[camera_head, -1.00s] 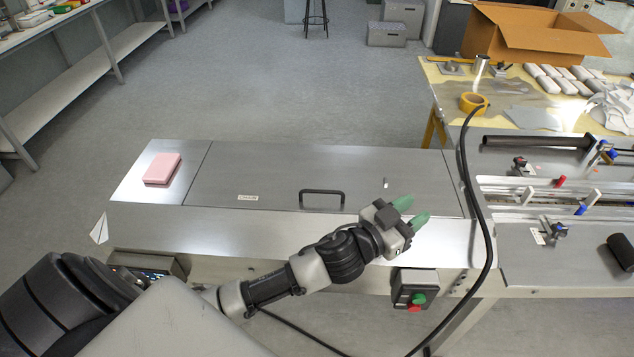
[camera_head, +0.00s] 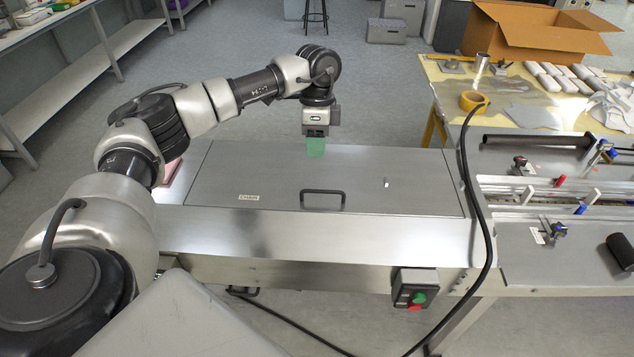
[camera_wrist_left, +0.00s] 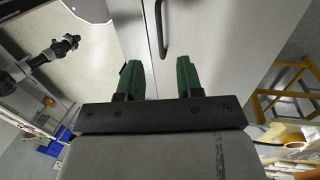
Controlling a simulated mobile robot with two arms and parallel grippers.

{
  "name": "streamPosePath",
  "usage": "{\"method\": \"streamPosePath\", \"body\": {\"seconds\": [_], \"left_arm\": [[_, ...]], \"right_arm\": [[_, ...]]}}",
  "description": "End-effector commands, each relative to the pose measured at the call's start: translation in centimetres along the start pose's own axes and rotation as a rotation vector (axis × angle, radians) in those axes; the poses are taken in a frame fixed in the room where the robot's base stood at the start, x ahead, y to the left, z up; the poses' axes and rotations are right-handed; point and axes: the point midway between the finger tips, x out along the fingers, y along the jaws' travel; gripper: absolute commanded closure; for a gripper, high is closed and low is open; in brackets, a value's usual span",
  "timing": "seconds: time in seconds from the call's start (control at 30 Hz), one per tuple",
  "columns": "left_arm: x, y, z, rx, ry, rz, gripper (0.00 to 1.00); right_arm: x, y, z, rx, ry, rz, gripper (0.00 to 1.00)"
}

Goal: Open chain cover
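The chain cover (camera_head: 250,175) is a flat grey metal lid lying closed on the machine, with a "CHAIN" label near its left front. Its black handle (camera_head: 322,193) stands near the front edge and also shows at the top of the left wrist view (camera_wrist_left: 162,28). My left gripper (camera_head: 316,152) points down above the back part of the cover, behind the handle and apart from it. In the left wrist view its two green fingers (camera_wrist_left: 160,80) are spread with nothing between them. My right gripper is not in view.
A pink block (camera_head: 172,172) lies left of the cover, partly hidden by my left arm. A black cable (camera_head: 468,190) hangs past the cover's right end. A switch box (camera_head: 414,288) is on the machine's front. The cover's top is mostly clear.

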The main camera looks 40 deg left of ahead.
Motion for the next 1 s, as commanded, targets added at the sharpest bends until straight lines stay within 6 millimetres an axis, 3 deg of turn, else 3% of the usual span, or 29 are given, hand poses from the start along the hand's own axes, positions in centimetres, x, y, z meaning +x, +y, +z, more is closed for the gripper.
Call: {"method": "streamPosePath", "body": {"seconds": [0.53, 0.73, 1.0], "left_arm": [[9.0, 0.2, -0.1, 0.004, 0.000, 0.004, 0.64], [10.4, 0.1, -0.1, 0.005, 0.002, 0.003, 0.64], [10.5, 0.1, -0.2, 0.006, 0.003, 0.003, 0.64]], "right_arm": [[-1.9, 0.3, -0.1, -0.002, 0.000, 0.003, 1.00], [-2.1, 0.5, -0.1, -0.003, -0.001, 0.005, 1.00], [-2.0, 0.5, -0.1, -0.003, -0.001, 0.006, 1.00]]}}
